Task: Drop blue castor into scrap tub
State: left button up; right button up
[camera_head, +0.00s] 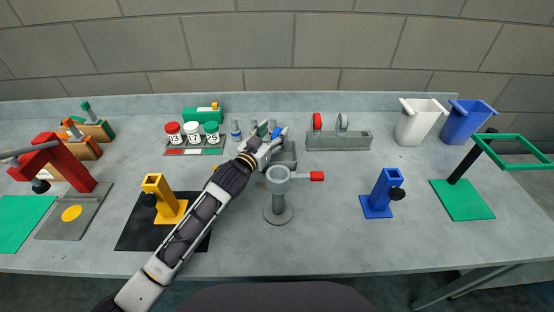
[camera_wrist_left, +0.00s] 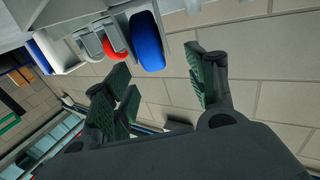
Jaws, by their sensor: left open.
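The blue castor (camera_head: 276,132) shows in the head view beside the fingertips of my left gripper (camera_head: 270,137). In the left wrist view, the blue castor (camera_wrist_left: 147,42) lies beyond the spread fingers of my left gripper (camera_wrist_left: 160,78), apart from both pads. The fingers are open and nothing is between them. What carries the castor is partly hidden by the gripper in the head view. A white tub (camera_head: 421,122) and a blue tub (camera_head: 467,122) stand at the back right; I cannot tell which is the scrap tub. My right gripper is not in view.
A grey rack (camera_head: 338,143) holds a red castor (camera_head: 317,121) and a grey castor (camera_head: 343,122). A grey post (camera_head: 278,200) with a red handle stands in front. A blue stand (camera_head: 379,195) and a green frame (camera_head: 520,151) are at right. Numbered jars (camera_head: 193,132) stand left.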

pick_arm(q)
jog(key=shift+s, duration=0.1)
jog(key=v, duration=1.1)
jog(key=shift+s+a, duration=0.25)
jog(key=shift+s, duration=0.1)
dwell(0.4)
dwell(0.9)
